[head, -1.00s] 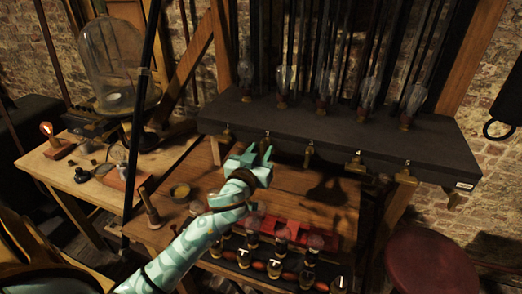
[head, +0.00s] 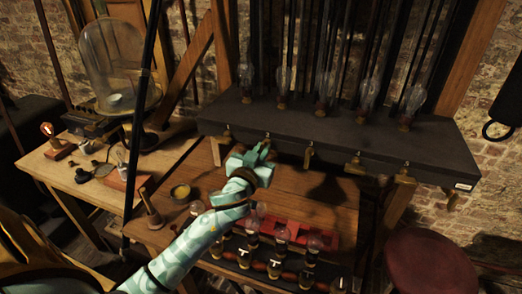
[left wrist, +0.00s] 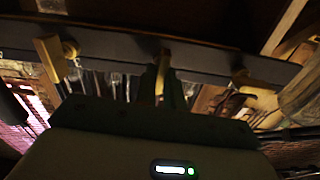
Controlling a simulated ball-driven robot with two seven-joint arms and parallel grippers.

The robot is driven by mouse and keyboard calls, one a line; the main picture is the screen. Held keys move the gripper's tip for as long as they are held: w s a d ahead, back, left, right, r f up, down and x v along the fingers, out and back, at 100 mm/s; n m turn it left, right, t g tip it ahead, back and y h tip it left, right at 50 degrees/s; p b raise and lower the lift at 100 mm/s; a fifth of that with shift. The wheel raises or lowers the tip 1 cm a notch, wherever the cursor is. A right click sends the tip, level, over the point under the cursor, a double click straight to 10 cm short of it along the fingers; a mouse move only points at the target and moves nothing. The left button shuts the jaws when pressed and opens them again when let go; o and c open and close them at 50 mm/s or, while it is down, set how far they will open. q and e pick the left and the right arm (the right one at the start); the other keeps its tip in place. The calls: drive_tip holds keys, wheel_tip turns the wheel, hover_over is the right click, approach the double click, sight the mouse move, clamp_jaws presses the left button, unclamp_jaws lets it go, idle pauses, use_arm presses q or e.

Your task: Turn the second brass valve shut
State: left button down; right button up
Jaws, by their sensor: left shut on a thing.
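A row of brass valves lines the front edge of the dark shelf (head: 330,140). The second brass valve (head: 267,136) from the left is largely hidden by my left gripper (head: 262,152) in the head view. The gripper is shut on this valve from the front. In the left wrist view, the second valve's brass handle (left wrist: 161,76) stands between the two teal fingers of my left gripper (left wrist: 162,92). Neighbouring valves (left wrist: 52,60) and (left wrist: 249,80) show on either side, apart from the fingers. My right gripper is not in view.
Glass lamps (head: 325,92) stand on the shelf above the valves. Below are a wooden bench top (head: 300,190), a red rack (head: 290,228) and several jars or bulbs (head: 282,240). A glass bell jar (head: 115,70) stands at left; a red stool (head: 430,265) is at lower right.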

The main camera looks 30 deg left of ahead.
use_arm(q)
drive_tip(key=shift+d+f+m+p, duration=0.1)
drive_tip(key=shift+m+p, duration=0.75)
drive_tip(key=shift+m, duration=2)
drive_tip(key=shift+d+f+m+p, duration=0.1)
drive_tip(key=shift+m+p, duration=0.7)
drive_tip(key=shift+m, duration=2)
drive_tip(key=shift+d+f+m+p, duration=0.1)
drive_tip(key=shift+m+p, duration=0.75)
drive_tip(key=shift+m, duration=2)
drive_tip(key=c, duration=1.5)
unclamp_jaws()
drive_tip(key=b+v, duration=0.2)
drive_tip(key=v, duration=1.4)
